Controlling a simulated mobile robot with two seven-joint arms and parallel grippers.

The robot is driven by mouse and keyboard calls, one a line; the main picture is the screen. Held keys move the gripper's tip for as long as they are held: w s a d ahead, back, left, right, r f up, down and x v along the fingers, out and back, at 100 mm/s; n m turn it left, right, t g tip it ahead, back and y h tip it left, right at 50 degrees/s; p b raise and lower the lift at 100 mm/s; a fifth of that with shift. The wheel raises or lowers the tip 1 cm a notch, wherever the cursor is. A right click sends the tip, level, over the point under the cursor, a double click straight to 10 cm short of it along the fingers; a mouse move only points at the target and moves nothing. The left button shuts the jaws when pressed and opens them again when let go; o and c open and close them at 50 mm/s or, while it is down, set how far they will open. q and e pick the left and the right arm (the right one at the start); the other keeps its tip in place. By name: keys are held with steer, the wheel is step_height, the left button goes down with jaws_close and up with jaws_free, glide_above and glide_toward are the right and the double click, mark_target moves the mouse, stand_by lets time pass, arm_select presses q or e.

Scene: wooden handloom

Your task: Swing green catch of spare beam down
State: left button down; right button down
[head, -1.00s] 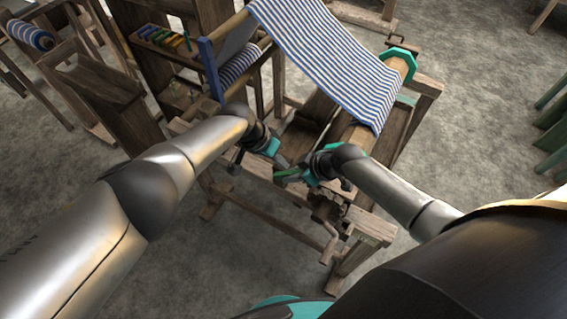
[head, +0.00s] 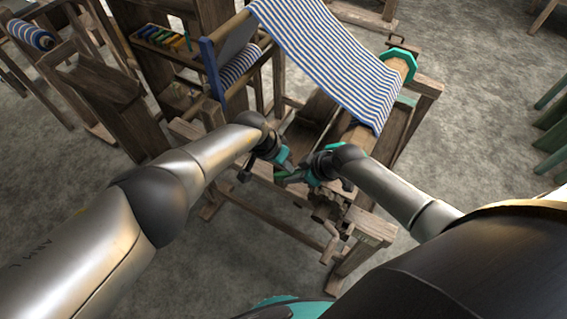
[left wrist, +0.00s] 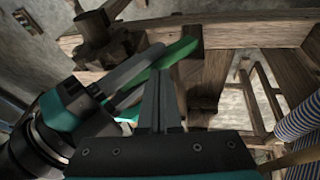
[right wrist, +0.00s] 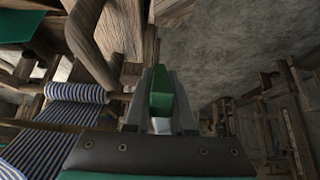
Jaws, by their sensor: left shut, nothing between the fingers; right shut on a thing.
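The green catch (left wrist: 165,65) is a flat green bar beside the loom's wooden frame in the left wrist view. In the head view only a small green piece of the catch (head: 281,177) shows by the gripper tips. My right gripper (head: 288,179) is shut on the catch, whose green end (right wrist: 160,92) shows between its fingers in the right wrist view. My left gripper (head: 291,168) is shut and empty, its tips close to the catch and the right gripper. I cannot tell whether the left fingers touch the catch.
Blue-striped cloth (head: 325,60) runs down to a roller with a teal end plate (head: 401,62). A wooden crank (head: 331,240) hangs at the near side. A rack with coloured pieces (head: 165,39) stands behind.

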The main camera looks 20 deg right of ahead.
arm_select(q)
steer(key=shift+s+d+f, duration=0.15)
steer(key=shift+s+f, duration=0.2)
arm_select(e)
steer(key=shift+w+a+r, duration=0.2)
steer(key=shift+a, duration=0.1)
steer(key=c, duration=1.1)
jaws_free()
steer(key=o, duration=0.3)
steer(key=shift+w+d+r, duration=0.1)
steer(key=shift+w, duration=0.05)
steer(key=shift+o, duration=0.2)
arm_select(q)
steer(key=shift+w+r, duration=0.1)
arm_select(e)
steer(key=shift+s+d, duration=0.15)
steer(key=shift+s, duration=0.05)
